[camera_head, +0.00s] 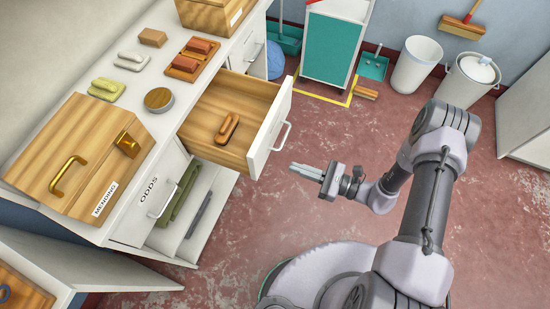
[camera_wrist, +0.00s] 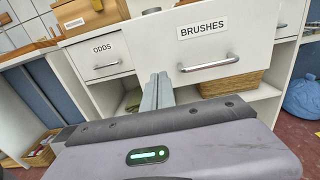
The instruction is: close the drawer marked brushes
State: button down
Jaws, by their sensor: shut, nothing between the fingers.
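The drawer marked brushes (camera_head: 271,130) stands pulled out from the white cabinet, with a wooden inside. A brown wooden brush (camera_head: 228,128) lies in it. In the wrist view its white front bears the label BRUSHES (camera_wrist: 202,29) and a metal bar handle (camera_wrist: 208,63); the handle also shows in the head view (camera_head: 282,137). My gripper (camera_head: 293,168) is shut and empty, in front of the drawer and to the right of its front in the head view. In the wrist view its fingers (camera_wrist: 157,85) point at the drawer front, left of the handle. I see no clear contact.
The odds drawer (camera_wrist: 100,56) is shut beside it. A wooden mending box (camera_head: 80,155) and several small items stand on the counter. An open cabinet door (camera_head: 90,262) juts out at lower left. A teal-fronted cart (camera_head: 333,48) and bins stand behind. Red floor (camera_head: 330,130) is free before the drawer.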

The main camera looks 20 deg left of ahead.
aim_at(263, 157)
jog(key=a, duration=0.2)
jog(key=a+b, duration=0.1)
jog(key=a, duration=0.2)
jog(key=a+b, duration=0.1)
jog(key=a, duration=0.2)
jog(key=shift+w+a, duration=0.15)
jog(key=shift+w, duration=0.2)
jog(key=shift+a, duration=0.15)
